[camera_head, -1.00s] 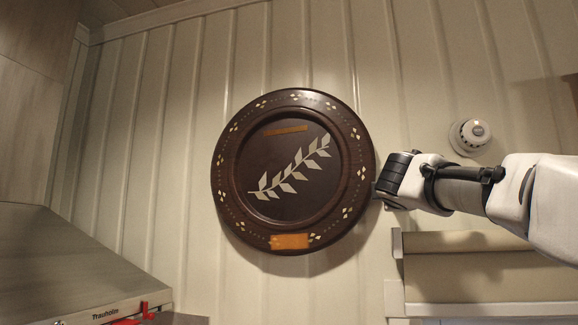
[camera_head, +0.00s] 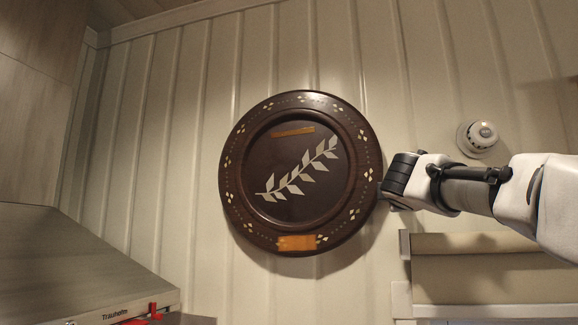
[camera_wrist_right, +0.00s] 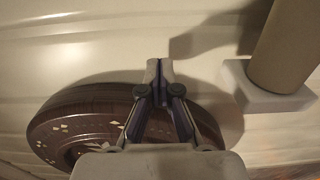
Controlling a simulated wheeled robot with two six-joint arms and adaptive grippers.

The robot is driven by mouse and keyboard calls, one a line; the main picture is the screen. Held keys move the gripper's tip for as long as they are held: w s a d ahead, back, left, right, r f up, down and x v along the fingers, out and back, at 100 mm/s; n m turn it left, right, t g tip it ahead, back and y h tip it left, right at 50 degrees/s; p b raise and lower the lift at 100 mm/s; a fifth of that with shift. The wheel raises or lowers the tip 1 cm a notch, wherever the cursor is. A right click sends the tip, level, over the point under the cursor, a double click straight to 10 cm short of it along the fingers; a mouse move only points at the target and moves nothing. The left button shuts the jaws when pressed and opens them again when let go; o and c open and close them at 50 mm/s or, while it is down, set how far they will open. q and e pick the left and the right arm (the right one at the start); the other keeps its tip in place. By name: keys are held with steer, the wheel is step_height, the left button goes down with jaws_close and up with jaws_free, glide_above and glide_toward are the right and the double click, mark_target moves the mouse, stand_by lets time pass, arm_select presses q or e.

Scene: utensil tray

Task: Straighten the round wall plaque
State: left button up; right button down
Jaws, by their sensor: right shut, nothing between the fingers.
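The round wall plaque (camera_head: 285,155) is dark brown wood with a pale leaf spray, inlaid diamonds and an orange label at its bottom edge. It hangs on the ribbed wall, with its upper orange strip sloping up to the right. It also shows in the right wrist view (camera_wrist_right: 60,120), partly hidden behind the gripper. My right gripper (camera_wrist_right: 159,70) is shut and empty, its fingertips near the plaque's rim. In the head view my right gripper (camera_head: 389,198) is at the plaque's right edge; I cannot tell whether it touches. My left gripper is not in view.
A round white wall device (camera_head: 480,137) sits above my right arm. A rolled beige blind (camera_head: 475,243) is below it. A metal hood (camera_head: 75,265) is at lower left. The wall left of the plaque is clear.

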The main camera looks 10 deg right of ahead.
steer(key=shift+w+d, duration=0.1)
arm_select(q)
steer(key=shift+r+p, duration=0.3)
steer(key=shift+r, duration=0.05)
arm_select(e)
steer(key=shift+w+a, duration=0.4)
steer(key=shift+a, duration=0.3)
steer(key=shift+w+a, duration=0.35)
steer(key=shift+a, duration=0.35)
stand_by(0.4)
